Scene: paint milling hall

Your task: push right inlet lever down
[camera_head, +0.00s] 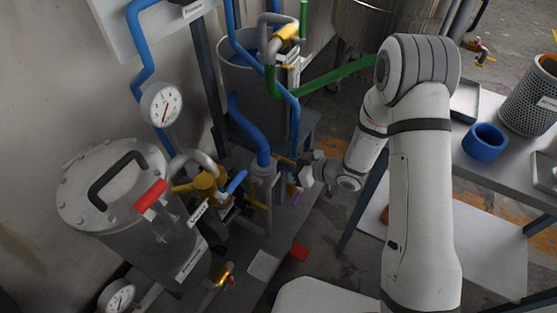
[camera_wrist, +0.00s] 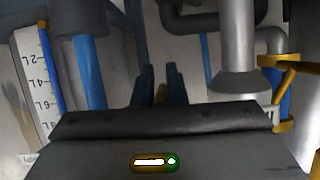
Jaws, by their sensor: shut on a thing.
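My gripper (camera_head: 302,178) reaches left to the pipework right of the steel filter vessel (camera_head: 115,190). In the wrist view its two dark fingers (camera_wrist: 158,88) stand close together around a narrow brownish-orange piece (camera_wrist: 160,94). I take this to be the right inlet lever; the fingers and gripper body hide most of it, so its angle cannot be told. A small purple part (camera_head: 296,197) shows just below the gripper in the head view.
Pressure gauges (camera_head: 161,105) stand at the left. A graduated scale (camera_wrist: 40,80) shows in the wrist view.

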